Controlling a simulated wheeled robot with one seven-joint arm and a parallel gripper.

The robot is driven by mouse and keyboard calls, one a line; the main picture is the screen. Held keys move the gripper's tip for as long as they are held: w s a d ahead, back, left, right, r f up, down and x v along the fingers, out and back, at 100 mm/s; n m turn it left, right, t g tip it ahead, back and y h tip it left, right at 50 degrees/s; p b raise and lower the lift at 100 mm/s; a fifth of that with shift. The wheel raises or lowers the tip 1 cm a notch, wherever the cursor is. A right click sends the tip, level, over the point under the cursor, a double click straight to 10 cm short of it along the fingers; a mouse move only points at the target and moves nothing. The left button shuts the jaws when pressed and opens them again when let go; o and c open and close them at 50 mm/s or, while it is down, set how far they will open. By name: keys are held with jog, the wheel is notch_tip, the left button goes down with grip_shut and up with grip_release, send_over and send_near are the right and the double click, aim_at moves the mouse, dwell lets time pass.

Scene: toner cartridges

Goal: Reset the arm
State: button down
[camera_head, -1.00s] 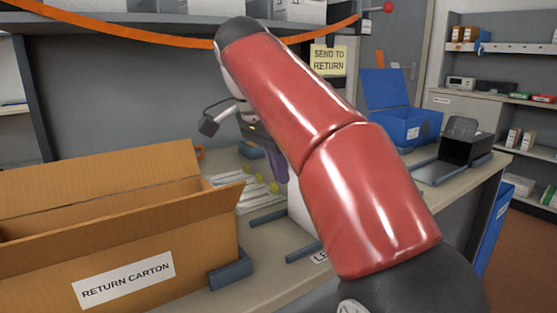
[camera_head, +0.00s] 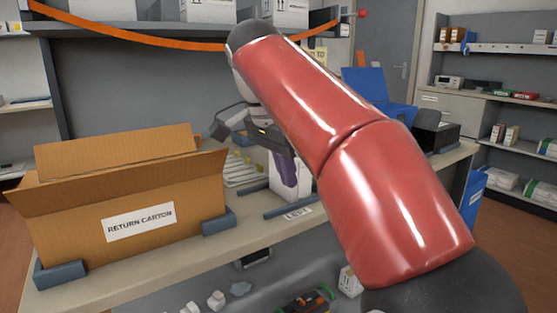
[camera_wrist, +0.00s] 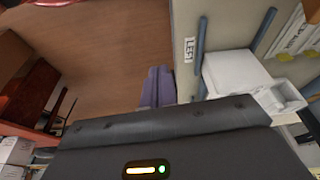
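My red arm crosses the head view from the lower right to the upper middle, with its wrist bent down over the bench. My gripper (camera_head: 287,172) hangs near the middle of the bench, in front of a white unit (camera_head: 275,182) in that picture. In the wrist view its two purple fingers (camera_wrist: 158,87) lie side by side with nothing visible between them. They point over the floor beside the bench edge, and the white unit (camera_wrist: 238,72) stands to their right. My arm hides part of the bench behind it.
The open return carton (camera_head: 170,195) stands on the left of the bench (camera_head: 150,268). A blue bin (camera_head: 388,110) and a black box (camera_head: 435,135) stand at the right end. Small items lie below the bench. Shelves line the right wall.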

jog(key=s+d+f+n+t+y, duration=0.1)
jog(key=s+d+f+n+y, duration=0.1)
jog(key=s+d+f+n, duration=0.55)
jog(key=s+d+f+n+t, duration=0.1)
jog(key=s+d+f, duration=0.2)
jog(key=s+f, duration=0.2)
jog(key=s+d+f+n+t, duration=0.1)
jog(key=s+d+f+n, duration=0.1)
jog(key=s+f, duration=0.4)
notch_tip(320, 180, down, 5)
jog(key=shift+s+d+f+t+y, duration=0.15)
jog(key=shift+d+t+y, duration=0.2)
jog(key=shift+d, duration=0.4)
